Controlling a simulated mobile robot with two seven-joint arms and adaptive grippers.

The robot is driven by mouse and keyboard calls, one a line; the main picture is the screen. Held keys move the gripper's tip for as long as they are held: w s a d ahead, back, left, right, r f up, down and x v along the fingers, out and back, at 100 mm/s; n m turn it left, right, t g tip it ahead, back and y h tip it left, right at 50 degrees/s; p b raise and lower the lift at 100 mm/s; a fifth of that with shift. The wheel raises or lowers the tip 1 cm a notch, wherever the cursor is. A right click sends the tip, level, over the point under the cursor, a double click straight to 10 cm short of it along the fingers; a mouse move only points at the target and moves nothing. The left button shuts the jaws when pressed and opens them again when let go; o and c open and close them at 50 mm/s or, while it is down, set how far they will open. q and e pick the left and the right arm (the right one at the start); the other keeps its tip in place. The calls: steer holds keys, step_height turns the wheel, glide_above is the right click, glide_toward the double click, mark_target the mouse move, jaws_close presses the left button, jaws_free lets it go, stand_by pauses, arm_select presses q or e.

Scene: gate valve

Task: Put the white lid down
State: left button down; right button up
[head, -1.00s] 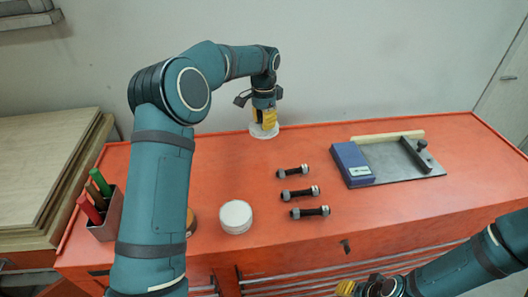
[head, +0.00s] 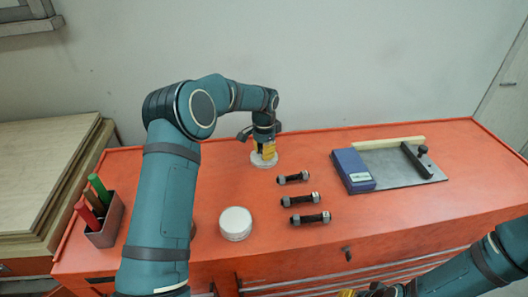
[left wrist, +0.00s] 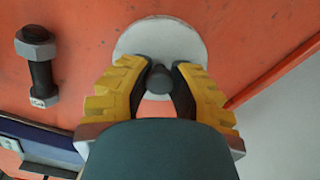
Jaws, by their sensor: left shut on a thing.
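The white lid (head: 264,161) is a flat round disc at the back middle of the orange bench top. In the left wrist view the lid (left wrist: 185,45) has a dark round knob at its centre. My left gripper (head: 264,147) points down over it, its yellow fingers (left wrist: 159,82) shut on the knob. The lid looks level and close to the bench; I cannot tell whether it touches. My right gripper (head: 347,293) shows only as a yellow bit at the bottom edge of the head view, its jaws hidden.
A round white-topped tub (head: 235,223) stands near the front. Several black bolts with grey nuts (head: 300,199) lie right of it. A blue box (head: 353,170) sits on a grey plate (head: 400,172). A holder (head: 105,225) with coloured handles stands at the left.

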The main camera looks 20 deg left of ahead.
arm_select(q)
steer(key=shift+f, duration=0.15)
steer(key=c, duration=0.9)
jaws_free()
step_height(320, 180, up, 12)
steer(key=p, duration=0.1)
